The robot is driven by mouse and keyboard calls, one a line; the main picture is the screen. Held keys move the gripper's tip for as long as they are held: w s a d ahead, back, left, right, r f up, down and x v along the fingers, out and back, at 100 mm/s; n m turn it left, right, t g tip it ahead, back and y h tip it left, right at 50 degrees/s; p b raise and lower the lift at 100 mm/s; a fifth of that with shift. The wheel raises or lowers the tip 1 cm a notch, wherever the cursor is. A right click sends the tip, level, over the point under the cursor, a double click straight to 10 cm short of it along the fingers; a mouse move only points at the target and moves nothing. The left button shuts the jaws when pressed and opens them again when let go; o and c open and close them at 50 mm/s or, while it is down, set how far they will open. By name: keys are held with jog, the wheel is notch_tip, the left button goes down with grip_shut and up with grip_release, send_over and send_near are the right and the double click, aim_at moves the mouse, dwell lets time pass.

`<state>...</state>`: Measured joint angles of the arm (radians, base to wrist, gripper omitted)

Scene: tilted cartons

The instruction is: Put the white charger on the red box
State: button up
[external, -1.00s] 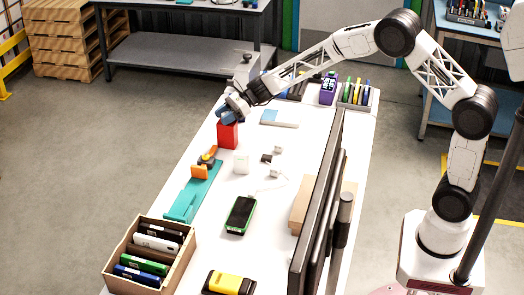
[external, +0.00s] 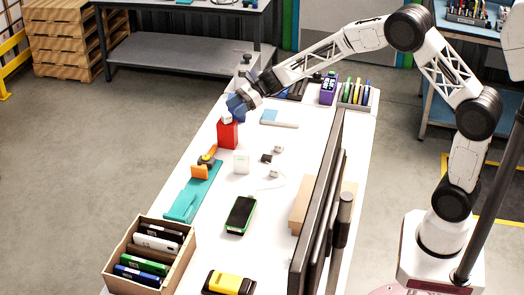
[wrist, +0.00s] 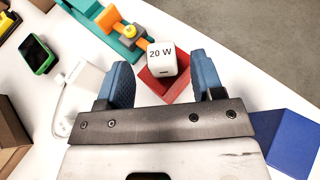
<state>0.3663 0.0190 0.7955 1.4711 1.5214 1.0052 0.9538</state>
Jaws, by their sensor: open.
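The white charger (wrist: 161,60), marked "20 W", rests on the red box (wrist: 154,88) in the wrist view. In the external view the charger (external: 227,116) shows as a small white piece on top of the red box (external: 228,135), near the table's left edge. My gripper (external: 236,107) is just above and behind the box there. In the wrist view the blue fingers of my gripper (wrist: 161,76) are spread, with clear gaps on both sides of the charger. They do not touch it. How deep the charger sits on the box I cannot tell.
A teal stand with orange parts (external: 193,195), another white block (external: 241,162), a phone (external: 241,215) and small plugs with a cable (external: 275,172) lie nearer. A monitor (external: 318,205) stands on the right. A blue block (wrist: 287,140) shows at lower right in the wrist view.

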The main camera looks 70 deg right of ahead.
jog(key=v, duration=0.6)
jog(key=shift+s+d, duration=0.25)
jog(key=shift+a+r, duration=0.1)
jog(key=shift+r, duration=0.05)
jog(key=s+a+r+n+g+h, duration=0.1)
jog(key=s+a+r+n+g, duration=0.2)
jog(key=s+a, duration=0.35)
jog(key=s+a+r+n+g+h, duration=0.1)
jog(key=s+a+r+n, duration=0.4)
jog(key=s, duration=0.3)
jog(key=s+a+r+n+g+h, duration=0.1)
jog(key=s+a+r+n+g, duration=0.1)
jog(key=s+a+n, duration=0.4)
jog(key=s+a+n+g+h, duration=0.1)
jog(key=s+a+n+h, duration=0.2)
jog(key=s+n, duration=0.9)
jog(key=s+h, duration=0.3)
jog(key=s, duration=1.6)
jog(key=shift+f+n+h, duration=0.25)
jog(key=shift+n+h, duration=0.15)
